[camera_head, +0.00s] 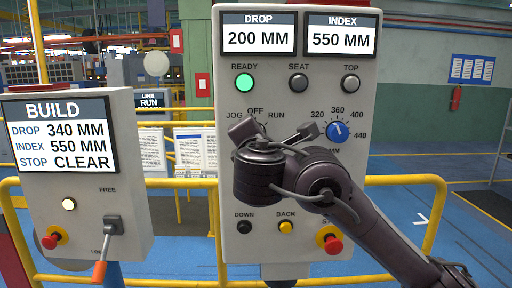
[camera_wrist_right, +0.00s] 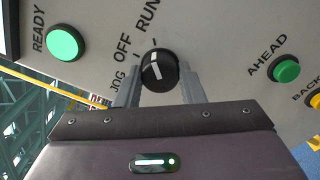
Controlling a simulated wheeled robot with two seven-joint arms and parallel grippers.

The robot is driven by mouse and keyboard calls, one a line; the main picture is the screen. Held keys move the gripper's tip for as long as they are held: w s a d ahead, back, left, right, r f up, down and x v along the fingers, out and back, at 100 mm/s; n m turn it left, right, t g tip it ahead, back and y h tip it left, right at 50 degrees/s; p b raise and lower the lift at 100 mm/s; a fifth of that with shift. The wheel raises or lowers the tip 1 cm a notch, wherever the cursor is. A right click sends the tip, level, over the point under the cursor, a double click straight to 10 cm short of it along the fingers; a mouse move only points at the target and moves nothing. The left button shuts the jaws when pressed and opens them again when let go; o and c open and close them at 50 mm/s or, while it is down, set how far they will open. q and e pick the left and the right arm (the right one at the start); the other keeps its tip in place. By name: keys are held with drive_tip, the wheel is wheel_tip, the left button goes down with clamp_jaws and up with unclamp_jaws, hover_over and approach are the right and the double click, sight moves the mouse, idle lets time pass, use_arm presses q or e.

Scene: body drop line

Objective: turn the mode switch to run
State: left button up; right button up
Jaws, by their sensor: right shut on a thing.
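The mode switch (camera_wrist_right: 158,70) is a round black knob with a white line, under the labels JOG, OFF and RUN. In the right wrist view its white line points up the picture, toward the RUN side rather than JOG. My right gripper (camera_wrist_right: 157,84) is shut on the knob, one finger on each side. In the head view my right gripper (camera_head: 273,133) is at the middle panel (camera_head: 290,190), below OFF and RUN, and hides the switch. My left gripper is not in view.
A blue dial (camera_head: 338,131) sits right of the gripper, with a green READY lamp (camera_head: 244,83) above. Lower down are a yellow BACK button (camera_head: 285,227) and a red stop button (camera_head: 333,245). A BUILD panel (camera_head: 75,205) stands left. Yellow rails (camera_head: 405,180) run behind.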

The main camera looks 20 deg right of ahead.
drive_tip(key=shift+f+m+b, duration=0.1)
drive_tip(key=shift+m+b, duration=0.25)
drive_tip(key=shift+m, duration=0.15)
drive_tip(key=o, duration=1)
drive_tip(key=v, duration=0.7)
drive_tip(key=shift+s+a+b, duration=0.1)
drive_tip(key=shift+s+b, duration=0.25)
drive_tip(key=shift+s, duration=0.05)
